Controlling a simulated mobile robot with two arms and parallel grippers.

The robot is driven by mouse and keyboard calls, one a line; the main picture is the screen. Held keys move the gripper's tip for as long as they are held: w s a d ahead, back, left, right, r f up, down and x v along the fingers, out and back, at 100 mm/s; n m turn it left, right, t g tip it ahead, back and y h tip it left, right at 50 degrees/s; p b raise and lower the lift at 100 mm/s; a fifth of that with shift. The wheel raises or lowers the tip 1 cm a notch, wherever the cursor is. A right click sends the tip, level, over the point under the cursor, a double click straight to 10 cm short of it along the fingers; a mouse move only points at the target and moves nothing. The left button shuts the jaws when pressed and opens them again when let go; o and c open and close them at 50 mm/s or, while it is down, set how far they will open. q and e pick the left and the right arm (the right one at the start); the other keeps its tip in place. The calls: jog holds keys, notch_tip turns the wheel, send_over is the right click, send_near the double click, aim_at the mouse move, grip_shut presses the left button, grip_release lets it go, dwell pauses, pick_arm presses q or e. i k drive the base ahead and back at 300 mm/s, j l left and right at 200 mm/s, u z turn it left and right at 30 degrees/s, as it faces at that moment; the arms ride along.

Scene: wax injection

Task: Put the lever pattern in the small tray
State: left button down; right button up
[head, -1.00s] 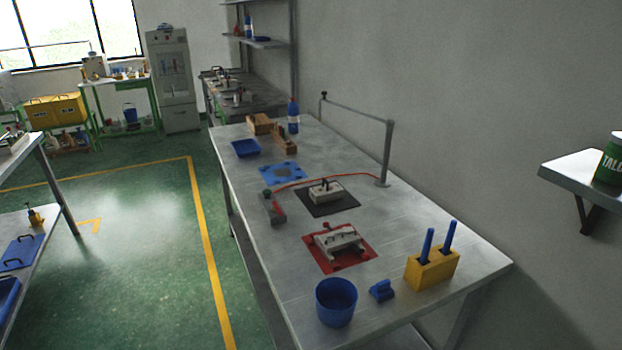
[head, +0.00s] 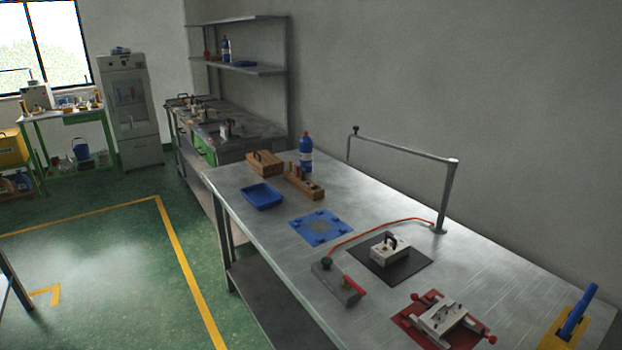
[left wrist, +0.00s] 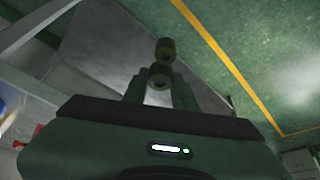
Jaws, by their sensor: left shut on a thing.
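In the left wrist view my left gripper (left wrist: 158,88) is shut on a small dark green piece with two round, bored ends, which I take to be the lever pattern (left wrist: 165,48). It sticks out beyond the fingertips, with the floor and a grey surface behind it. The gripper hides part of it. In the head view a small blue tray (head: 262,197) lies near the far left edge of the metal table. It looks empty. Neither gripper shows in the head view.
On the table (head: 245,226) stand a wooden box (head: 264,163), a wooden rack (head: 304,184), a blue bottle (head: 306,155), a blue plate (head: 321,227), a grey block on a black mat (head: 393,268), a red-handled device (head: 338,285) and a red fixture (head: 441,321). A rail (head: 405,147) runs along the wall side.

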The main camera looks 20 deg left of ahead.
aim_at(262, 198)
jog(key=i+j, duration=0.15)
jog(key=j, duration=0.25)
jog(key=i+j+z, duration=0.15)
jog(key=j, duration=0.25)
jog(key=i+j, duration=0.15)
jog(key=j, duration=0.3)
jog(key=i+j+z, duration=0.1)
jog(key=j, duration=0.3)
jog(key=i+j, duration=0.15)
jog(key=j, duration=0.3)
jog(key=i+j+z, duration=0.15)
jog(key=j, duration=0.3)
